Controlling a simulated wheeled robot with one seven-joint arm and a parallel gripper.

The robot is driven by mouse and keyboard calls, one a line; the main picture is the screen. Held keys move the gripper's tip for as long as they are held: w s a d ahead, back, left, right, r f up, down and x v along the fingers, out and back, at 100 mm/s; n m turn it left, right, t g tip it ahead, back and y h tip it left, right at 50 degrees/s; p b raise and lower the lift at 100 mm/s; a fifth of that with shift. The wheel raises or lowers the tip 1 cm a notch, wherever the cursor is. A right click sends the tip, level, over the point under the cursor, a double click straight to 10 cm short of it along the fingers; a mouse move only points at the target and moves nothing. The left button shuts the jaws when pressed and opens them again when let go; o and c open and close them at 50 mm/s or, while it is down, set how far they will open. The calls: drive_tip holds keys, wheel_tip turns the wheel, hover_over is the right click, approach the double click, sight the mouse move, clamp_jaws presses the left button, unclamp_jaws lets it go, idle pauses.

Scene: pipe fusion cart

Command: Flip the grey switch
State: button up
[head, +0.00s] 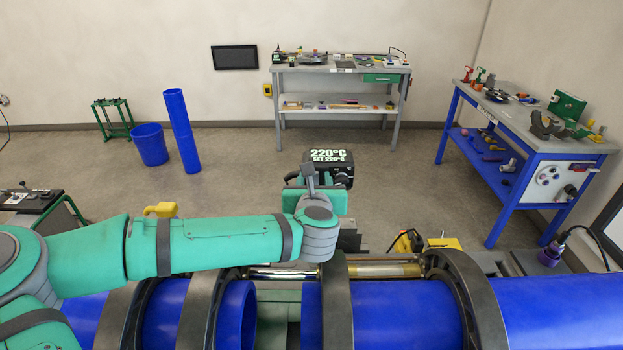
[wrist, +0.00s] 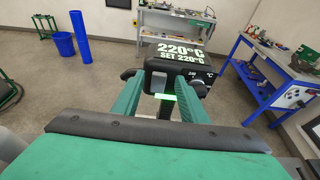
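A black control box with a display reading 220°C, SET 220°C (head: 328,160) stands beyond my gripper, and it fills the upper middle of the wrist view (wrist: 178,58). My gripper (wrist: 167,86) is open and empty, its two green fingers apart and reaching toward the box front. A green light (wrist: 165,97) glows between the fingers.
Blue pipes (head: 390,315) lie in dark clamp rings across the front. A grey workbench (head: 340,70) stands at the back, a blue bench (head: 530,130) at the right. A blue bin (head: 150,145) and upright pipe (head: 182,130) stand left. Open floor lies between.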

drive_tip(key=v, duration=1)
drive_tip(key=shift+a, duration=0.1)
